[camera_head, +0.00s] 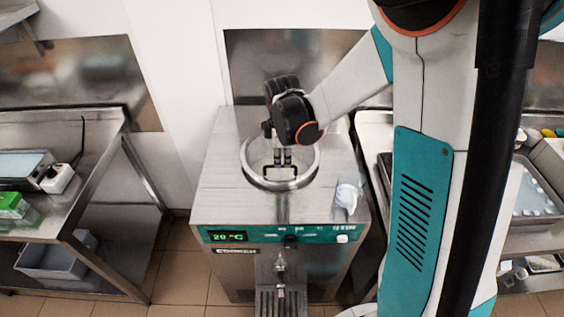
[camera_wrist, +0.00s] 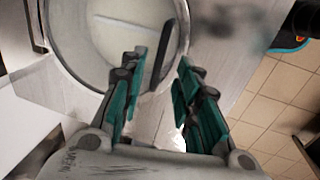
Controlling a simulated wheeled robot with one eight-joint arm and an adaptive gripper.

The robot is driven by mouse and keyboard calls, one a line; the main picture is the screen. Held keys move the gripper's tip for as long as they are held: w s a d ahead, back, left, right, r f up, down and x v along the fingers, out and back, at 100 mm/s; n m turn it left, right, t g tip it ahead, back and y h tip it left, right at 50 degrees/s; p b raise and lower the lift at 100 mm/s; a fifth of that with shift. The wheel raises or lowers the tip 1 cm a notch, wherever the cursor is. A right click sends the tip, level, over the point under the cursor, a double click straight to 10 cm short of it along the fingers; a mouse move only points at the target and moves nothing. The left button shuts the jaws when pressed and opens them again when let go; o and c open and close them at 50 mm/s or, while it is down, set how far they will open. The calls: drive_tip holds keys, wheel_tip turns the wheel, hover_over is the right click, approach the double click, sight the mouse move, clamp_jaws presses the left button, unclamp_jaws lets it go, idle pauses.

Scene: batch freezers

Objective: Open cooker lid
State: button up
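The cooker (camera_head: 225,197) is a steel cabinet with a teal front panel reading 20 °C. Its round lid, with a wide metal rim (camera_head: 299,182) and a pale see-through middle, lies flat on the top. In the wrist view the lid (camera_wrist: 115,30) fills the upper left, and a dark bar-shaped handle (camera_wrist: 162,58) runs across its right part. My gripper (camera_head: 283,162) points down over the lid. In the wrist view my gripper (camera_wrist: 161,58) has its two teal-padded fingers apart, with the handle showing between their tips. I cannot tell whether either finger touches it.
A crumpled pale cloth or bag (camera_head: 348,193) lies on the cooker top at right. A tap (camera_head: 280,262) and drip grate (camera_head: 281,301) are at the front. A steel table (camera_head: 85,185) stands left, and another counter (camera_head: 372,127) stands right. Tiled floor shows between.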

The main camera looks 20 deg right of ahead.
sight(283, 166)
drive_tip(key=shift+w+d+f, duration=0.1)
drive_tip(key=shift+w+f, duration=0.1)
drive_tip(key=shift+f, duration=0.85)
drive_tip(key=shift+w+d+f, duration=0.1)
drive_tip(key=shift+w+f, duration=0.1)
drive_tip(key=shift+f, duration=0.8)
clamp_jaws()
